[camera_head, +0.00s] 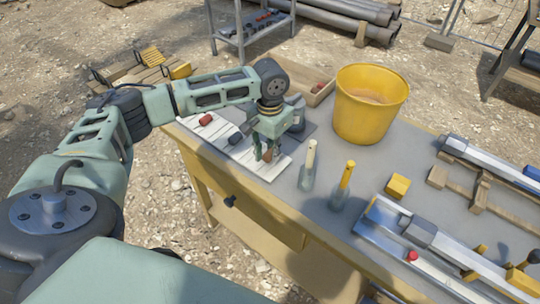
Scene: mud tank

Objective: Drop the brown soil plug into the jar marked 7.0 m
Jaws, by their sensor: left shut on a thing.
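My left gripper (267,150) points down over the white board (262,171) on the table. It is shut on a small brown plug (267,157), which shows between the fingertips. I cannot tell whether the plug still touches the board. A red plug (206,120) and a dark grey plug (235,138) lie on the board to the left of the gripper. Two narrow greyish vessels stand to its right, one with a cream upright piece (307,176) and one with a yellow one (339,197). No marking such as 7.0 m is readable. My right gripper is out of view.
A yellow bucket (365,118) stands behind the vessels. A wooden tray (313,96) lies at the back. A yellow block (398,186) and long metal channels (400,235) fill the right side of the table (300,207). Bare tabletop shows around the vessels.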

